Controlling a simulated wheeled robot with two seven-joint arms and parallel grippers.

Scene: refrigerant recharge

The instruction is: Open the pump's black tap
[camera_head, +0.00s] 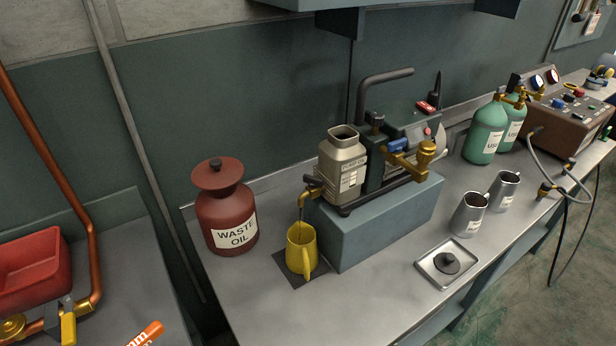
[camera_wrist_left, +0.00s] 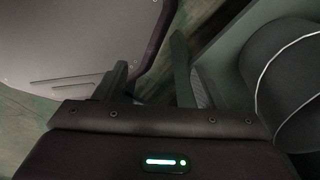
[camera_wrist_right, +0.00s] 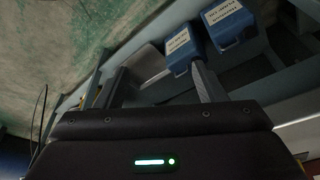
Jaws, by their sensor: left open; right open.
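The pump (camera_head: 385,150), with a dark bent handle, stands on a blue-grey block on the bench. The pump's black tap (camera_head: 313,181) is a small black lever on a brass spout at the pump's left end. A yellow jug (camera_head: 301,252) stands upright on a dark mat below the spout. A blue-handled brass valve (camera_head: 410,157) is on the pump's right side. Neither gripper shows in the head view. My left gripper (camera_wrist_left: 150,60) is open and empty in the left wrist view. My right gripper (camera_wrist_right: 160,82) is open and empty in the right wrist view.
A red waste oil can (camera_head: 226,210) stands left of the jug. The front left of the bench is clear.

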